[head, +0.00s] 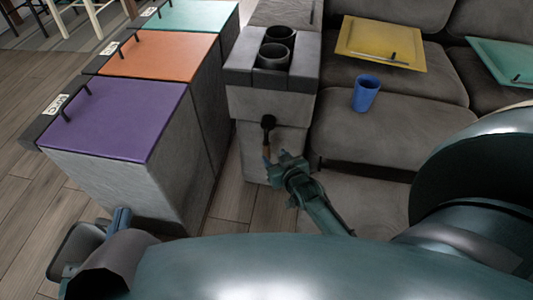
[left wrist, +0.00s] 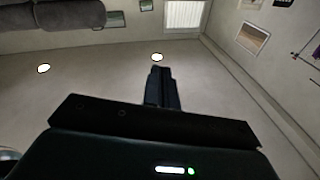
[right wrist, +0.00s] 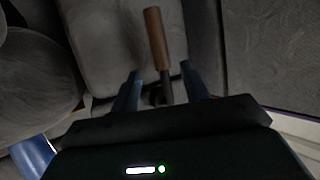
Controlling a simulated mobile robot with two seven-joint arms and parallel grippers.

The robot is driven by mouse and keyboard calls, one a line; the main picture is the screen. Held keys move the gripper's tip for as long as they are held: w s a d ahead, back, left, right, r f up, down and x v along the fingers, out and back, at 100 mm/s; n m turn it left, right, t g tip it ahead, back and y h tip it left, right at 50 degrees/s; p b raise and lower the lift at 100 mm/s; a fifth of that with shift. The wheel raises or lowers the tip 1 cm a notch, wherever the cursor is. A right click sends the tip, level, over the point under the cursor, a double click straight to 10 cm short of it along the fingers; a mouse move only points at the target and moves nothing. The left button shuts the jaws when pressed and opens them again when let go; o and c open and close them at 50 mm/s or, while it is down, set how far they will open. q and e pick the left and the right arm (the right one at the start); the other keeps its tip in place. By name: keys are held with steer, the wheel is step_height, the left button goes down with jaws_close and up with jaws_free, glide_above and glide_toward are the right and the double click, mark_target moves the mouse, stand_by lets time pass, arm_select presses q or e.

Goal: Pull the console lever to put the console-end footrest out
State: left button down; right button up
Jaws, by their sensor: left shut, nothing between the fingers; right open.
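The console lever (head: 266,147) sits on the front face of the grey console (head: 262,105); it has a dark mount and a brown handle pointing down. In the right wrist view its brown grip (right wrist: 156,38) shows above a dark shaft. My right gripper (head: 287,160) is open beside the lever, and its fingers (right wrist: 160,75) appear on either side of the shaft; contact cannot be told. A grey padded panel (head: 350,200) lies below the console-end seat (head: 390,125), past a dark gap; whether it is out is unclear. My left gripper (head: 121,218) is shut and empty, away at lower left.
Grey cabinets with purple (head: 115,115), orange (head: 160,58) and teal (head: 195,15) lids stand left of the console. A strip of wood floor (head: 233,195) lies between. A blue cup (head: 366,93) and a yellow tray (head: 350,45) are on the sofa seats.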

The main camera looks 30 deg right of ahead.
mark_target(268, 150)
steer(key=b+x, duration=0.1)
steer(key=x, duration=0.1)
steer(key=b+x, duration=0.1)
steer(key=b, duration=0.1)
steer(key=b+x, duration=0.1)
steer(key=x, duration=0.1)
steer(key=shift+w+a+f+b, duration=0.1)
steer(key=shift+w+f+b, duration=0.1)
steer(key=shift+f+b, duration=0.2)
steer(key=shift+w+f+b, duration=0.15)
steer(key=shift+w+b, duration=0.5)
steer(key=shift+w, duration=0.1)
arm_select(q)
steer(key=shift+w+d+r+t+h, duration=0.15)
steer(key=shift+w+r+t+h, duration=0.2)
steer(key=shift+r+h, duration=0.25)
steer(key=shift+w+d+r+t+h, duration=0.1)
steer(key=shift+w+r+t+h, duration=0.1)
steer(key=shift+r+t+h, duration=0.4)
arm_select(e)
steer(key=shift+w, duration=0.35)
steer(key=shift+c, duration=0.4)
arm_select(q)
steer(key=shift+f, duration=0.1)
arm_select(e)
jaws_close()
